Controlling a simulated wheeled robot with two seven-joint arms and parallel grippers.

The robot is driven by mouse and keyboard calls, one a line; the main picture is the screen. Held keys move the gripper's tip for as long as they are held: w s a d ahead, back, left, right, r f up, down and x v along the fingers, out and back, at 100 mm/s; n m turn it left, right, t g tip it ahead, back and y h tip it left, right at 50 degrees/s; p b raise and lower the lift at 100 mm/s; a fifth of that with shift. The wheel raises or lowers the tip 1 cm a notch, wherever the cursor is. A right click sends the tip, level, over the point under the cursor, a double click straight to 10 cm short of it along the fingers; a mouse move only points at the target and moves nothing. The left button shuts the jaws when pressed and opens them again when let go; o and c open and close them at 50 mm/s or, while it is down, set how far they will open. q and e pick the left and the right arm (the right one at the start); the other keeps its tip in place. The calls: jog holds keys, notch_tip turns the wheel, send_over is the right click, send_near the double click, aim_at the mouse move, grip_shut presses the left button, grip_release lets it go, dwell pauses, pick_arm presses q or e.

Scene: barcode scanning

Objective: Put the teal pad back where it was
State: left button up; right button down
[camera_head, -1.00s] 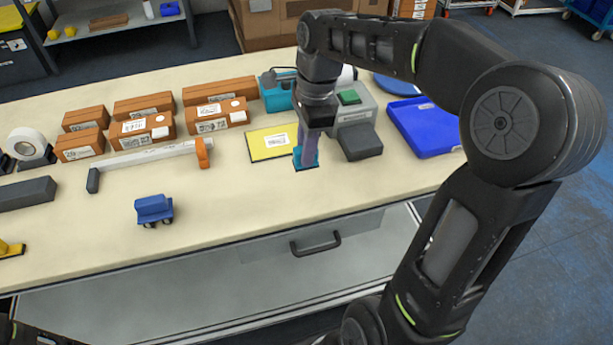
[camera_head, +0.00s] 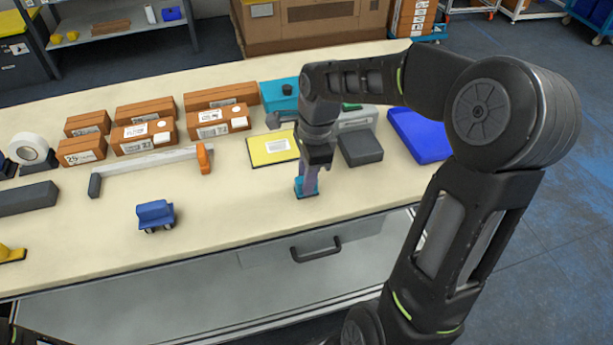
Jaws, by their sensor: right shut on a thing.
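The teal pad (camera_head: 300,189) is a small teal piece at the tips of my right gripper (camera_head: 308,183), just in front of the yellow-bordered sheet (camera_head: 270,150). My right gripper points down and is shut on the teal pad, partly hiding it. The pad is on or just above the table; I cannot tell which. My left gripper is not in view.
The grey block (camera_head: 360,148) and blue tray (camera_head: 419,134) are right of the gripper. A teal box (camera_head: 279,97) stands behind. Several brown boxes (camera_head: 145,135), a white bar (camera_head: 150,160) and a blue toy truck (camera_head: 155,215) are left.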

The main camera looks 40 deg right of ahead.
jog(key=shift+f, duration=0.2)
jog(key=c, duration=1.3)
grip_release()
jog(key=shift+r, duration=0.1)
jog(key=shift+o, duration=0.2)
jog(key=shift+r, duration=0.1)
notch_tip(320, 180, up, 12)
jog(key=d, duration=0.1)
jog(key=shift+s+d, duration=0.15)
jog(key=shift+s, duration=0.1)
